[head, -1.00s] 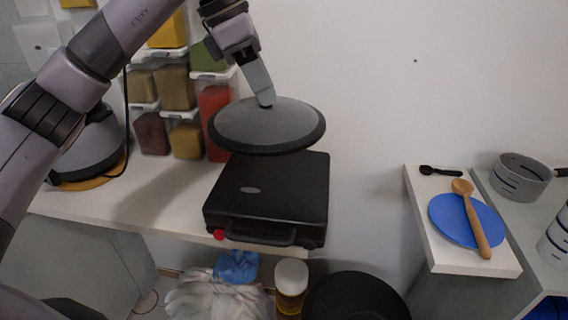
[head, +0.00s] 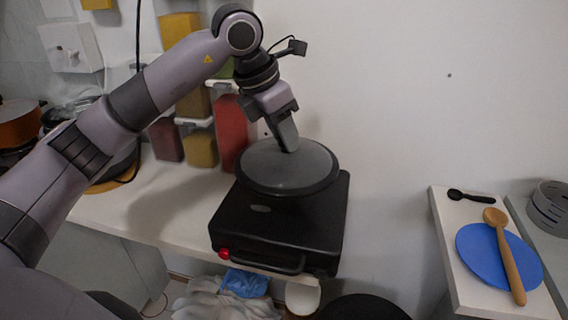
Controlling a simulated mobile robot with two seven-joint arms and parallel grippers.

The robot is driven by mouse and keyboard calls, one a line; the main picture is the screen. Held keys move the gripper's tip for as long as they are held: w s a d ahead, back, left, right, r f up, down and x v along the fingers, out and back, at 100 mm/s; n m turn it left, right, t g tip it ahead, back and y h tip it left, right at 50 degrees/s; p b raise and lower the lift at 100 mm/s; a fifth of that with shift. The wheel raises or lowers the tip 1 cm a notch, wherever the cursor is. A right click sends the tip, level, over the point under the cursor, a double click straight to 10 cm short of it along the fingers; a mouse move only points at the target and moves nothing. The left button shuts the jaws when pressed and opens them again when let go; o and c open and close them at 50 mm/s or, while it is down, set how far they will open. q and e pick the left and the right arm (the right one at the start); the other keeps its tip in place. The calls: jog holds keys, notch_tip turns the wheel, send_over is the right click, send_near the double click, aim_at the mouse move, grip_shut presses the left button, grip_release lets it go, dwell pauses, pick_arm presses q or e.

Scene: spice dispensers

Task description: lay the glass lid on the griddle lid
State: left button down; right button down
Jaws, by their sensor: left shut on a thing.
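The glass lid (head: 283,172) is a round grey disc with a dark rim. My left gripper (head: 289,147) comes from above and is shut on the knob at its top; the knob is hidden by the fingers. The lid is nearly level and lies over the rear part of the black griddle lid (head: 265,226). Whether it touches the griddle lid or hovers just above it, I cannot tell. The griddle stands closed on the white counter, with its handle at the front. My right gripper is not in view.
Spice dispensers (head: 233,132) hang on the wall behind and left of the griddle. A red knob (head: 224,254) sits at the griddle's front left. A white shelf at right holds a blue plate (head: 480,258) and a wooden spoon (head: 503,250). The counter left of the griddle is mostly clear.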

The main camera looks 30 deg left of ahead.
aim_at(279, 152)
pick_arm(q)
notch_tip(279, 152, down, 7)
jog(key=shift+r, duration=0.2)
dwell(0.3)
jog(key=shift+f, duration=0.2)
jog(key=c, duration=0.8)
grip_release()
jog(key=shift+r, duration=0.1)
jog(key=shift+r, duration=0.2)
jog(key=v, duration=1.1)
jog(key=shift+s+r, duration=0.15)
jog(key=shift+r, duration=0.25)
